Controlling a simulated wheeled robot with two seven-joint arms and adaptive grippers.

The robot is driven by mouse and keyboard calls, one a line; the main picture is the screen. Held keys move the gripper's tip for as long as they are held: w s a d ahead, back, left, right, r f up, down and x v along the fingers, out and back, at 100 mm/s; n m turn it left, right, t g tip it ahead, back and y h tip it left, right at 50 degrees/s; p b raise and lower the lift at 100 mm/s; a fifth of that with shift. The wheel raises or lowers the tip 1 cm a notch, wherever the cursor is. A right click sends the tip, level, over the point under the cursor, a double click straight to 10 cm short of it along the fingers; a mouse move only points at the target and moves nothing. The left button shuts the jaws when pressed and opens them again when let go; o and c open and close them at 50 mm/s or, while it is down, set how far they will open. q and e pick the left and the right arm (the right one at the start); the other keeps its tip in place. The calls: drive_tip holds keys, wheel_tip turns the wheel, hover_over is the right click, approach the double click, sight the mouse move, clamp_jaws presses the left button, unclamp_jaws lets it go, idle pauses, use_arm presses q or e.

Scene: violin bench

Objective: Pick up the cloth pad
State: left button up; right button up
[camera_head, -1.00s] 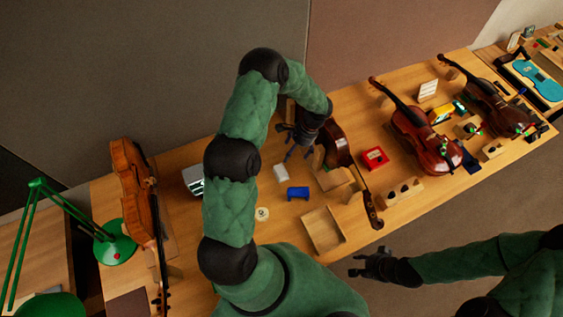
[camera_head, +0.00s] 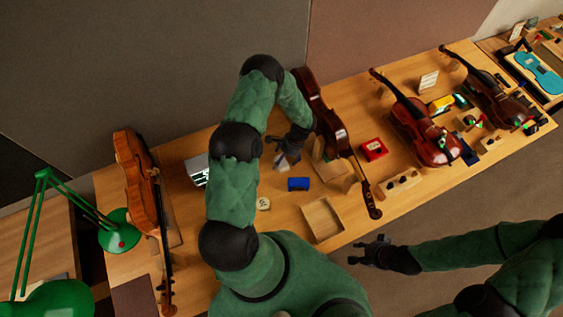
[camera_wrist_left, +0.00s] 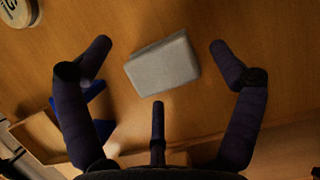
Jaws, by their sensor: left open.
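The cloth pad is a light grey, rounded block (camera_wrist_left: 163,66) lying on the wooden bench in the left wrist view. In the head view the pad (camera_head: 281,161) shows small and partly hidden under my left gripper (camera_head: 284,147). In the left wrist view my left gripper (camera_wrist_left: 158,60) is open, with its fingers spread on both sides of the pad and a third finger below it in the picture. No finger visibly touches the pad. My right gripper (camera_head: 366,249) has its fingers apart and is empty, off the bench's front edge.
A red box (camera_head: 374,150) is further right.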

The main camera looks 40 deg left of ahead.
use_arm(q)
drive_tip(key=c, duration=1.3)
drive_tip(key=shift+r, duration=0.1)
drive_tip(key=shift+r, duration=0.65)
drive_tip(key=d+r, duration=0.1)
drive_tip(key=r, duration=0.1)
drive_tip(key=s+d+r, duration=0.1)
drive_tip(key=d+r, duration=0.1)
drive_tip(key=r, duration=0.1)
drive_tip(key=d+r+b, duration=0.1)
drive_tip(key=r, duration=0.1)
drive_tip(key=shift+s+d+r, duration=0.15)
drive_tip(key=shift+d+r, duration=0.05)
drive_tip(key=shift+d, duration=0.2)
drive_tip(key=shift+c, duration=0.2)
drive_tip(key=s+d+r+b, duration=0.1)
drive_tip(key=d+r, duration=0.3)
drive_tip(key=d, duration=0.4)
drive_tip(key=shift+s+d+b, duration=0.3)
drive_tip(key=shift+s, duration=0.55)
